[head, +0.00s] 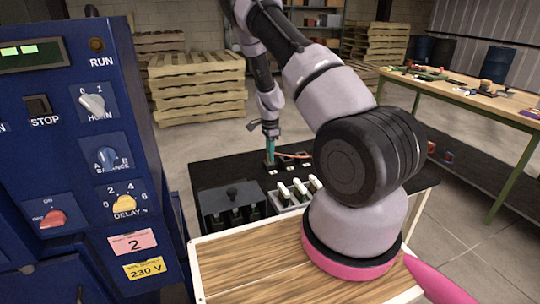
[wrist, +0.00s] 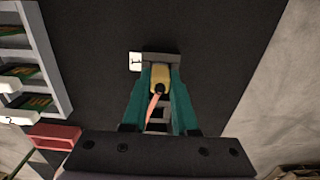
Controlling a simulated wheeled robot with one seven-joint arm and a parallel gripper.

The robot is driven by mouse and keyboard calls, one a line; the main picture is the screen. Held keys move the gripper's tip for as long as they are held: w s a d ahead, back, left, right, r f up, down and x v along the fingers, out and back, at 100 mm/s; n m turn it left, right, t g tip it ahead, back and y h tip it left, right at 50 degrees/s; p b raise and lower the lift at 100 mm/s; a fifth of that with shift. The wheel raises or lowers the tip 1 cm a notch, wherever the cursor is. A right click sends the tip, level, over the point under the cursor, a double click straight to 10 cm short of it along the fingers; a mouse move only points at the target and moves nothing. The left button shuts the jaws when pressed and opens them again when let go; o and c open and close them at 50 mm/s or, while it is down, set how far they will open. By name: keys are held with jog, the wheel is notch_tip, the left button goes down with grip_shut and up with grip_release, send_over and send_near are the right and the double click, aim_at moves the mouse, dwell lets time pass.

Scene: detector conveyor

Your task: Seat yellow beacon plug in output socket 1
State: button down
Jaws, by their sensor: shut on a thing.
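My gripper (head: 270,153) is low over the black table in the head view, pointing down. In the wrist view its teal fingers (wrist: 159,98) are shut on the yellow beacon plug (wrist: 160,76). A pink cable (wrist: 152,108) runs from the plug back between the fingers. The plug is right at a dark grey block (wrist: 162,57), beside a white label reading 1 (wrist: 135,62). I take the block to be output socket 1. The fingers hide part of it, and I cannot tell how deep the plug sits. In the head view the plug is too small to make out.
The black table (head: 215,174) also bears a grey box with black levers (head: 233,205) and a rack of white-topped modules (head: 293,190). A red piece (wrist: 56,137) lies left of the fingers in the wrist view. A blue control cabinet (head: 70,150) stands close at left.

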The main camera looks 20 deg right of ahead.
jog(key=shift+f, duration=0.1)
jog(key=c, duration=0.7)
grip_release()
